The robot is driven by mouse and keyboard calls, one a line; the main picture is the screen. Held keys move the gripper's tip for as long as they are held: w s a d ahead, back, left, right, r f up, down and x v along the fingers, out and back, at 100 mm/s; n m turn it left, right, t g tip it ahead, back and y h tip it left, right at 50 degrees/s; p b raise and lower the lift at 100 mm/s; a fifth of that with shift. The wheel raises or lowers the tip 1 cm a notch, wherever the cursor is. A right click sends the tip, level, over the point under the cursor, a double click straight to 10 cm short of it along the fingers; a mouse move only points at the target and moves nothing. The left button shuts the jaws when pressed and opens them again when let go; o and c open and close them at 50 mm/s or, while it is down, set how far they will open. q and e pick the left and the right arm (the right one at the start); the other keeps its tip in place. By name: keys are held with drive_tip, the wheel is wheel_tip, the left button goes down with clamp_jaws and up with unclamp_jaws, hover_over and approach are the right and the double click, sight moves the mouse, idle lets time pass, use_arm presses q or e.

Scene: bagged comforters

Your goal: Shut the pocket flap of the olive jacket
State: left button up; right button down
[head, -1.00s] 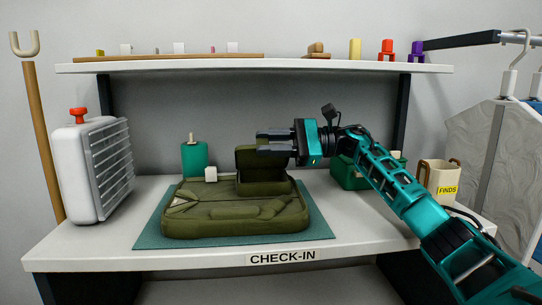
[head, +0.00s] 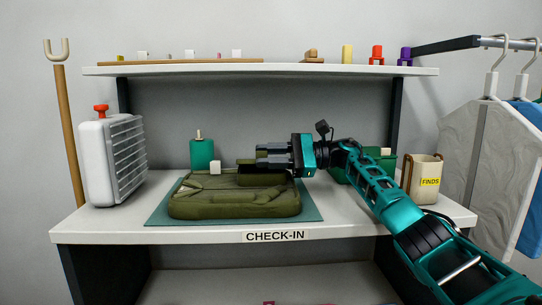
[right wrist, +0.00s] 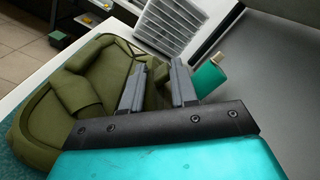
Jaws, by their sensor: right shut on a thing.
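The olive jacket (head: 230,202) lies folded on a teal mat (head: 158,213) on the check-in counter. Its pocket flap (head: 246,163) is a darker olive piece at the back right of the jacket. My right gripper (head: 258,154) reaches in from the right, low over the back of the jacket, and is shut on the flap. In the right wrist view, the gripper's two grey fingers (right wrist: 158,75) stand on either side of a small olive piece, with the jacket (right wrist: 95,85) spread around them. The fingers hide part of the flap. My left gripper is not in view.
A white slatted case (head: 112,160) is at left. A green box (head: 386,163) and a FINDS bin (head: 424,178) are at right. A shelf (head: 330,71) hangs above.

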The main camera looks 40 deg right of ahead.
drive_tip(key=shift+s+a+f+b, duration=0.1)
drive_tip(key=shift+f+b, duration=0.5)
drive_tip(key=shift+f, duration=0.3)
drive_tip(key=c, duration=1)
unclamp_jaws()
drive_tip(key=shift+r, duration=0.1)
drive_tip(key=shift+o, duration=0.2)
drive_tip(key=v, duration=0.7)
drive_tip(key=shift+s+d+p, duration=0.15)
drive_tip(key=shift+d+p, duration=0.1)
drive_tip(key=shift+p, duration=0.15)
